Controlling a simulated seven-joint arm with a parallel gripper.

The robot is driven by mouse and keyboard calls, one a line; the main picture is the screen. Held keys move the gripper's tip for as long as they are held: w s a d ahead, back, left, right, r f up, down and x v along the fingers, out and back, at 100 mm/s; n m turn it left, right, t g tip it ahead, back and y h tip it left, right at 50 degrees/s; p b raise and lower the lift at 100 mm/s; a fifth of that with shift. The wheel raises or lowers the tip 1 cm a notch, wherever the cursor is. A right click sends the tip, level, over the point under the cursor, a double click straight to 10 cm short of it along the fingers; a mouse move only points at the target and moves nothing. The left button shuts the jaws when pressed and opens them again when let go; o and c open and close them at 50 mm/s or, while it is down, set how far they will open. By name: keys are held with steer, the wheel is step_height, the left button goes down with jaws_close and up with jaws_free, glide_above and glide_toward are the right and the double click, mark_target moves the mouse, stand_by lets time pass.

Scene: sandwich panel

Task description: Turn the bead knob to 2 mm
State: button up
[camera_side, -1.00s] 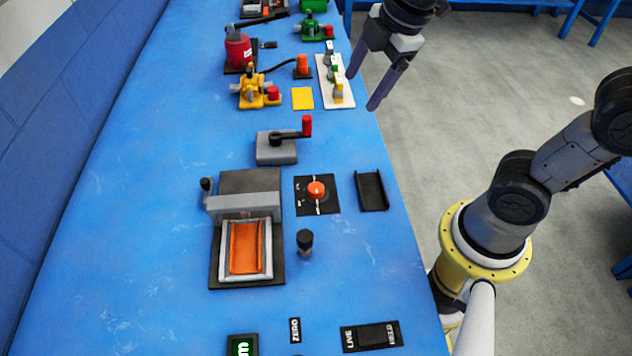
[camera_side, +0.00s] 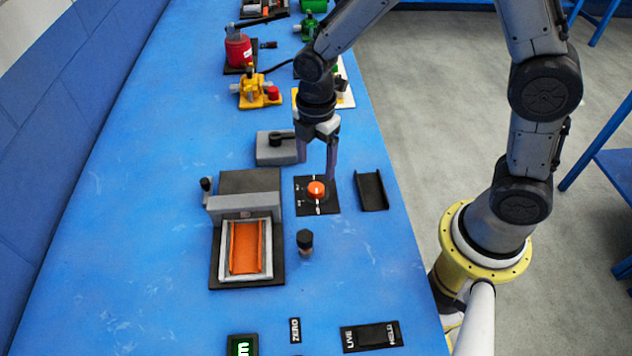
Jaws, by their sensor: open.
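The orange round knob (camera_side: 316,189) sits on a black square plate (camera_side: 330,205) with white marks, on the blue bench. The marks are too small to read, so I cannot tell which is 2 mm or where the knob points. My gripper (camera_side: 316,170) hangs fingers down just behind the knob, its two fingers apart and empty. The right fingertip comes close to the far edge of the plate; I cannot tell how high above it the tips are.
A grey box with a crank (camera_side: 272,148) stands close to my left finger. A frame with an orange strip (camera_side: 246,250) is to the left of the knob. A black tray (camera_side: 371,190) lies right, a small black-topped knob (camera_side: 305,240) in front. Bare bench (camera_side: 130,230) lies far left.

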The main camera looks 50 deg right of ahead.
mark_target(316, 187)
step_height(316, 187, down, 8)
steer(key=shift+r, duration=0.2)
jaws_close()
stand_by(0.4)
